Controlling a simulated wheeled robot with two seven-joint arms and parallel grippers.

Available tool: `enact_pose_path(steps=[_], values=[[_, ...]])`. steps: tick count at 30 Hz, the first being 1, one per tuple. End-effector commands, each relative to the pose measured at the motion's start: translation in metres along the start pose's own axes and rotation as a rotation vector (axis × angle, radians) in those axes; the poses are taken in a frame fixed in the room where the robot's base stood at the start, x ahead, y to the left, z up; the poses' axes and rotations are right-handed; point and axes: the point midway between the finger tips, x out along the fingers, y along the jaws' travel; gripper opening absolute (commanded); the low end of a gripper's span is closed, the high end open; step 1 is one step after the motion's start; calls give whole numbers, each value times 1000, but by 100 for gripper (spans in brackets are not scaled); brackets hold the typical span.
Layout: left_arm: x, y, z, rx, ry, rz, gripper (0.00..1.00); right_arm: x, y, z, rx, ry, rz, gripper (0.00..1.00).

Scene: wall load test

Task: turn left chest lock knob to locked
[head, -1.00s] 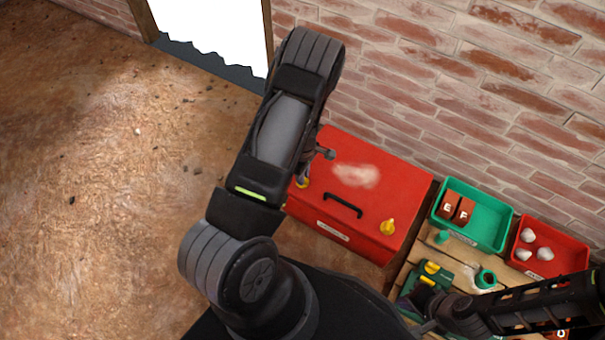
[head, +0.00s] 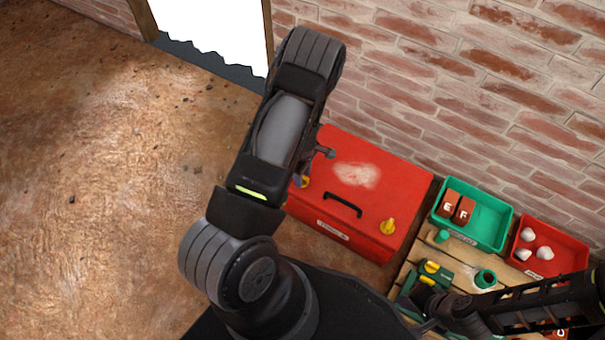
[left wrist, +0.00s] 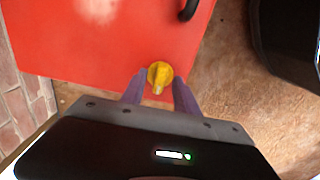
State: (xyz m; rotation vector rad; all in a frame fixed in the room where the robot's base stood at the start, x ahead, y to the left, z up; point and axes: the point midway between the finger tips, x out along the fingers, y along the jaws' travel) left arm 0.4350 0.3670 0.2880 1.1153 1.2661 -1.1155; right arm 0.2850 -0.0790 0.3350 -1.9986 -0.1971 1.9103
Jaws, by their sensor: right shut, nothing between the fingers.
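The red chest (head: 395,190) stands against the brick wall, with a black handle and a yellow knob at each front corner. The left lock knob (head: 303,181) is partly hidden behind my left arm. In the left wrist view this yellow knob (left wrist: 160,75) shows between the two fingertips of my left gripper (left wrist: 159,82). The fingers are apart, one on each side of the knob; I cannot tell whether they touch it. The right yellow knob (head: 388,227) is clear of both grippers. My right gripper (head: 428,327) is shut and empty at the lower right, over the pallet's near side.
A wooden pallet (head: 410,262) right of the chest bears a green bin (head: 492,236) with brown blocks marked E and F, a red bin (head: 565,266) with pale lumps, and green-and-yellow items. Open floor (head: 100,200) lies to the left.

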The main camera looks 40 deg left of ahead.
Motion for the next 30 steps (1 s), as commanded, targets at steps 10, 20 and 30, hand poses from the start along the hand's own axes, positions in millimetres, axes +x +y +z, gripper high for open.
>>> enact_pose_path(steps=[10, 20, 30], values=[[-42, 1, 0, 2, 0, 2, 36, -14, -8, 4, -5, -9, -4, 0], [-78, 0, 0, 1, 0, 0, 36, -24, -13, 5, -8, -13, -6, 0], [-78, 0, 0, 0, 0, 0, 36, -23, -13, 5, -8, -12, -6, 0]])
